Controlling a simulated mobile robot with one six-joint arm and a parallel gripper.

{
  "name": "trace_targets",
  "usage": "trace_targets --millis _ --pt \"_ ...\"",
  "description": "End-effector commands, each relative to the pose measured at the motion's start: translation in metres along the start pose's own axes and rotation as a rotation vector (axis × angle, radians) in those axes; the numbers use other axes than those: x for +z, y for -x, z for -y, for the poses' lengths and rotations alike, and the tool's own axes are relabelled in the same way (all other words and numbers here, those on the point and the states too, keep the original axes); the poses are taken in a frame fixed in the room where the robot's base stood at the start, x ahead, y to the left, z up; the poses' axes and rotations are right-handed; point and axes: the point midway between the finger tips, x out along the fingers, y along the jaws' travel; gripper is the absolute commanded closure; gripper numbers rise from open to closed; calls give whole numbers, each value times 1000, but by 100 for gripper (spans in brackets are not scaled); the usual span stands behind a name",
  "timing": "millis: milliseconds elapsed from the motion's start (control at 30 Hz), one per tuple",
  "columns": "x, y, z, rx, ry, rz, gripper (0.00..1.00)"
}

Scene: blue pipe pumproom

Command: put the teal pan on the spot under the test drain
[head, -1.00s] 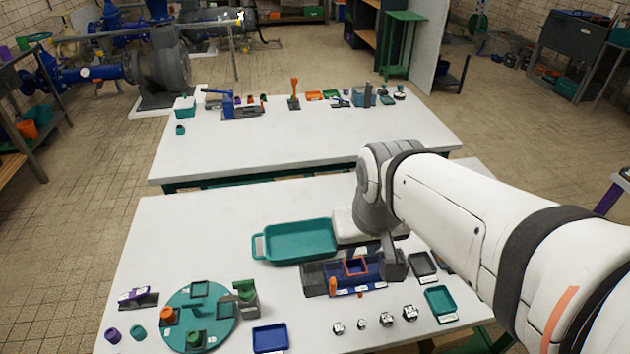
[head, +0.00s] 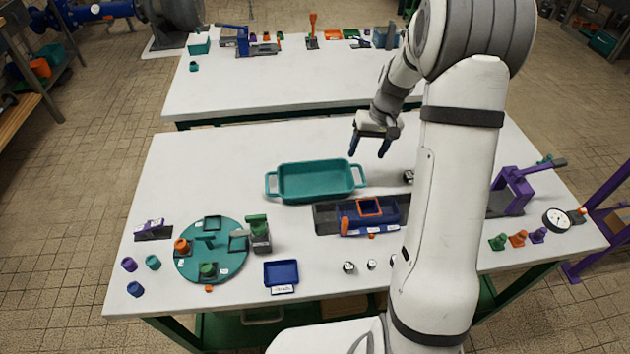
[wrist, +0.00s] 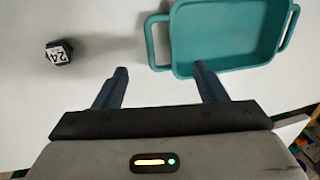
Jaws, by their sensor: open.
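The teal pan (head: 315,182) sits upright and empty on the near white table, with a loop handle at each end. My gripper (head: 368,153) is open and empty, above the table just beyond and right of the pan's right end. In the wrist view the pan (wrist: 228,38) is at the upper right. The right finger appears over its near edge, and the left finger over bare table; I cannot tell the height gap. I cannot clearly identify the test drain or its spot; my arm covers part of the table.
A dark and blue fixture (head: 330,220) stands right in front of the pan. A dark numbered cube (wrist: 58,53) lies left in the wrist view. A teal turntable (head: 212,268) and a blue tray (head: 282,288) are nearer. A purple stand (head: 514,190) is at right. Table left of the pan is clear.

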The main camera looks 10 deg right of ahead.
Motion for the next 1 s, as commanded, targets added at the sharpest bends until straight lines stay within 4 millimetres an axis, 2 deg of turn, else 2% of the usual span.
trace_targets --millis 367,700,1000 --pt "-4 -37 -2 -6 -1 6 35" --pt "-1 -81 1 -5 -2 6 35" --pt "-1 -85 1 -5 -2 4 37"
